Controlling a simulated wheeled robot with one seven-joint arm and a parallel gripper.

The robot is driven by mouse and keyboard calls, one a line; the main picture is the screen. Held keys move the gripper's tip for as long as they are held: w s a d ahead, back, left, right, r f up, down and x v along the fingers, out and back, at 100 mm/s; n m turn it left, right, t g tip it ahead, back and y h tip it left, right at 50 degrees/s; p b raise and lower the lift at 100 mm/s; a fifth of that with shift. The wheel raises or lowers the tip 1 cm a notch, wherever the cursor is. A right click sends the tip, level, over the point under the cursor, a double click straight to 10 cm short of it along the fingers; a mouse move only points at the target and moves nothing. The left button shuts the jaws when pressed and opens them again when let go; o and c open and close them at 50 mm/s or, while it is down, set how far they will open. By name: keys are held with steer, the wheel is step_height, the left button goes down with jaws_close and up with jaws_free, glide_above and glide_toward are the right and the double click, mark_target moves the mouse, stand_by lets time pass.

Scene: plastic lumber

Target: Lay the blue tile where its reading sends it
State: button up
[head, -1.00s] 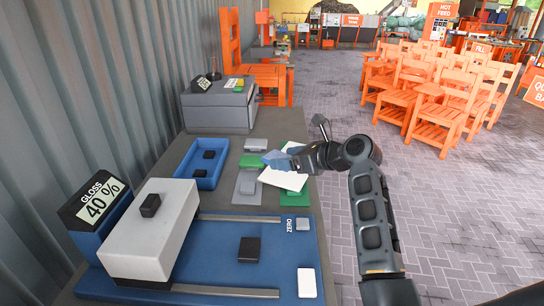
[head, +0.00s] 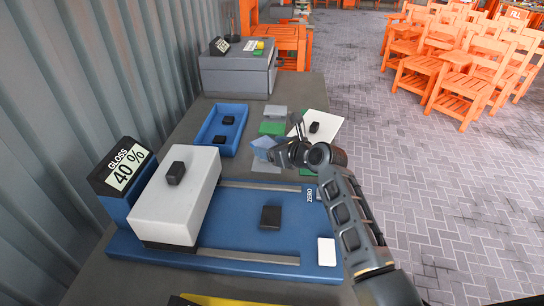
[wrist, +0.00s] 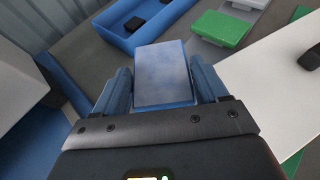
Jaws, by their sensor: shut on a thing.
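My gripper (head: 268,150) is shut on the blue tile (wrist: 162,72), which sits between the two fingers in the wrist view. In the head view the tile is small and partly hidden by my gripper. It is held above the grey and green pads, left of the white sheet (head: 322,120). The gloss meter (head: 124,166) reads 40 %. Its white block (head: 172,205) with a black knob sits at the left end of the blue bed (head: 240,229).
A blue tray (head: 205,134) with a black piece lies beyond the meter. A green pad (head: 271,128) and grey pad (head: 276,111) lie by the white sheet, which bears a black knob. A grey cabinet (head: 237,76) stands behind. The corrugated wall (head: 60,120) bounds the left.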

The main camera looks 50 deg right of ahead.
mark_target(272, 168)
steer(key=shift+f, duration=2)
steer(key=o, duration=1.1)
steer(key=shift+f, duration=0.15)
steer(key=shift+o, duration=0.2)
steer(key=shift+r, duration=0.2)
steer(key=v, duration=1.2)
